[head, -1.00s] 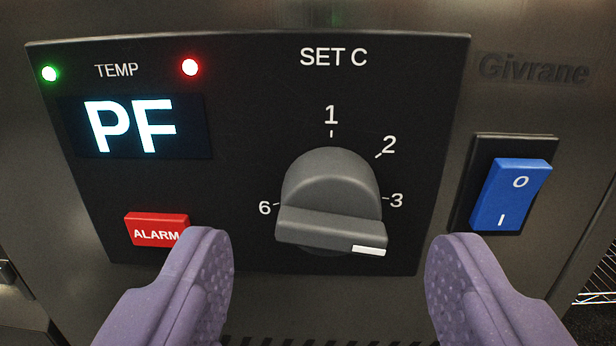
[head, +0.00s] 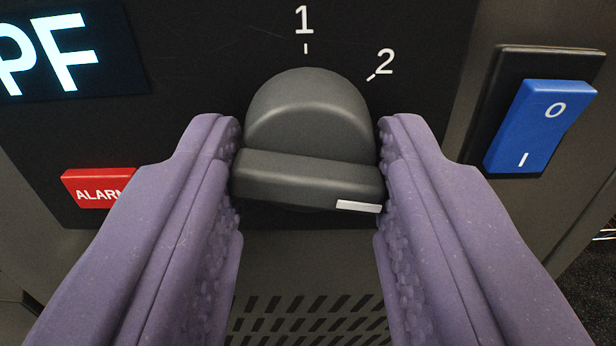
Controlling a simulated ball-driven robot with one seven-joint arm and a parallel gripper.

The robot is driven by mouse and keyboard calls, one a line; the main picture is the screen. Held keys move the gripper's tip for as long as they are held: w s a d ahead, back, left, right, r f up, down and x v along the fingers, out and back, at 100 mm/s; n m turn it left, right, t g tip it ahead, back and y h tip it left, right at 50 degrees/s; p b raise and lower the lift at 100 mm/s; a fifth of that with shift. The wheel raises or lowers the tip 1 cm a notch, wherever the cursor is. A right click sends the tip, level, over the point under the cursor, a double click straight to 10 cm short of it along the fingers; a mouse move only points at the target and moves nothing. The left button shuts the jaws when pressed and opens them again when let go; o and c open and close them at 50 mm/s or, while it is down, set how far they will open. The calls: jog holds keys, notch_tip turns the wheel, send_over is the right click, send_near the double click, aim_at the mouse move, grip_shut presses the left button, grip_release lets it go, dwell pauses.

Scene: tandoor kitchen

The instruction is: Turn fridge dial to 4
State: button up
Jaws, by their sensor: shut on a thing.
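The grey fridge dial (head: 309,135) sits on the black control panel (head: 190,35). Its raised grip bar lies nearly level, tilted slightly down to the right. The white pointer mark (head: 359,207) is at the bar's right end, at the lower right of the dial. The numbers 1 and 2 show above the dial; the other numbers are hidden behind my fingers and the dial. My gripper (head: 309,175) has its two purple padded fingers shut on the dial, one at each end of the bar.
A red ALARM button (head: 97,188) is left of my left finger, partly covered by it. A blue rocker switch (head: 540,125) is right of my right finger. The display (head: 65,55) reads PF. A slotted vent (head: 305,315) is below the panel.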

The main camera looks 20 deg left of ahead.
jog(key=m, duration=0.5)
jog(key=shift+s+m, duration=0.1)
jog(key=shift+m, duration=2.2)
jog(key=o, duration=1)
jog(key=shift+o, duration=0.2)
jog(key=p+v, duration=0.2)
jog(key=v, duration=0.5)
jog(key=shift+s, duration=0.4)
